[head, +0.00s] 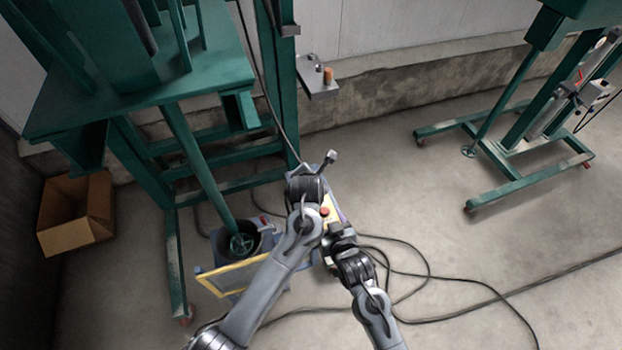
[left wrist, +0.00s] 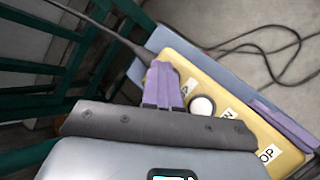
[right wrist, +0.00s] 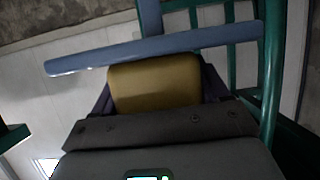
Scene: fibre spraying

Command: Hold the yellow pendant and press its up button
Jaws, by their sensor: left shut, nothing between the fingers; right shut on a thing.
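A green press frame (head: 170,90) stands at left, with a dark bucket (head: 262,240) by its foot. A cardboard box (head: 77,213) is at far left. Black cables (head: 430,280) lie on the floor. A green wheeled stand (head: 520,165) is at right.

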